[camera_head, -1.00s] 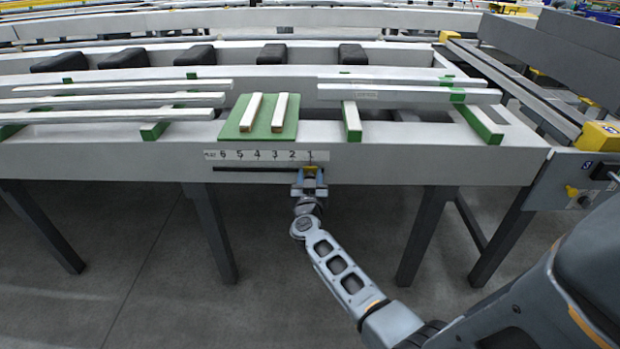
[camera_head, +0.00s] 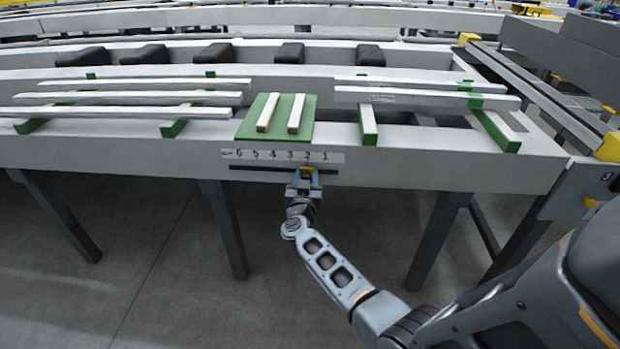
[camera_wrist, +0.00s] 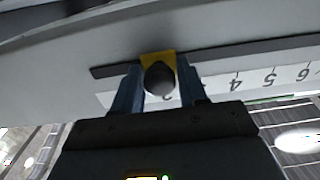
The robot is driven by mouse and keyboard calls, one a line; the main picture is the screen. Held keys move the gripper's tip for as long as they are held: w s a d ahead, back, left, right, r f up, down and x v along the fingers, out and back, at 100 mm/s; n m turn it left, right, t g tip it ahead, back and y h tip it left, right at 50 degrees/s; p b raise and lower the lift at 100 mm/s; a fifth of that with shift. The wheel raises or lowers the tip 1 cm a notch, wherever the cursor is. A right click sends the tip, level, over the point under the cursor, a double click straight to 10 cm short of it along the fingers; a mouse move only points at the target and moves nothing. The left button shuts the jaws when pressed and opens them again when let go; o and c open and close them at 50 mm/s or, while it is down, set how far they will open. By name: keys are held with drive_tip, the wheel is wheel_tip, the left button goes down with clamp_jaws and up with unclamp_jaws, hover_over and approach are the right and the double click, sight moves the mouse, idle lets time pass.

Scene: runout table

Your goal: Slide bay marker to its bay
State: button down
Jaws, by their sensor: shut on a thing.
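The yellow bay marker (camera_head: 307,171) sits in the dark slot (camera_head: 262,168) on the table's front face, under the 2 of the number scale (camera_head: 283,155). The scale reads 6 to 1 from left to right. My gripper (camera_head: 305,180) is shut on the marker from the front. In the wrist view the marker (camera_wrist: 158,59) shows as a yellow plate with a dark round knob (camera_wrist: 159,79) between the blue fingers (camera_wrist: 156,92). The fingers and knob partly cover the nearby number. The scale (camera_wrist: 250,80) appears upside down there, with 4, 5 and 6 to the right.
A green board (camera_head: 250,122) with two pale bars lies on the table above the scale. Long white bars (camera_head: 130,112) rest on green supports at left and right. The slot is clear left of the marker. Dark table legs (camera_head: 223,230) stand below.

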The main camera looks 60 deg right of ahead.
drive_tip(key=c, duration=0.8)
unclamp_jaws()
drive_tip(key=shift+p+v, duration=0.95)
drive_tip(key=shift+v, duration=3)
drive_tip(key=s+a+r+n+t+y+p, duration=0.1)
drive_tip(key=s+a+r+n+t+y, duration=0.15)
drive_tip(key=s+a, duration=0.35)
drive_tip(key=s+a+r+n+t+y, duration=0.1)
drive_tip(key=s+a+n+t+y, duration=0.2)
drive_tip(key=a, duration=0.5)
drive_tip(key=s+a+r+n+t+y+p, duration=0.1)
drive_tip(key=s+a+r+n+t+y, duration=0.1)
drive_tip(key=s+a+t, duration=0.4)
drive_tip(key=s+a+r+n+g+y, duration=0.1)
drive_tip(key=s+a+r+n+y, duration=0.1)
drive_tip(key=s+a+r+y, duration=0.1)
drive_tip(key=s+a+r+n+g+y, duration=0.1)
drive_tip(key=s+a+r+n+y, duration=0.1)
drive_tip(key=s+a+r, duration=0.4)
drive_tip(key=s+a+r+n+g+y+p, duration=0.1)
drive_tip(key=s+a+r+n+y, duration=0.1)
drive_tip(key=s+a+r+y, duration=0.2)
drive_tip(key=shift+s+a+r+g, duration=0.2)
drive_tip(key=shift+s+a+r, duration=0.15)
drive_tip(key=shift+s+r, duration=0.25)
drive_tip(key=shift+s+a+r+g, duration=0.15)
drive_tip(key=shift+s+a+r, duration=0.25)
drive_tip(key=shift+r, duration=0.2)
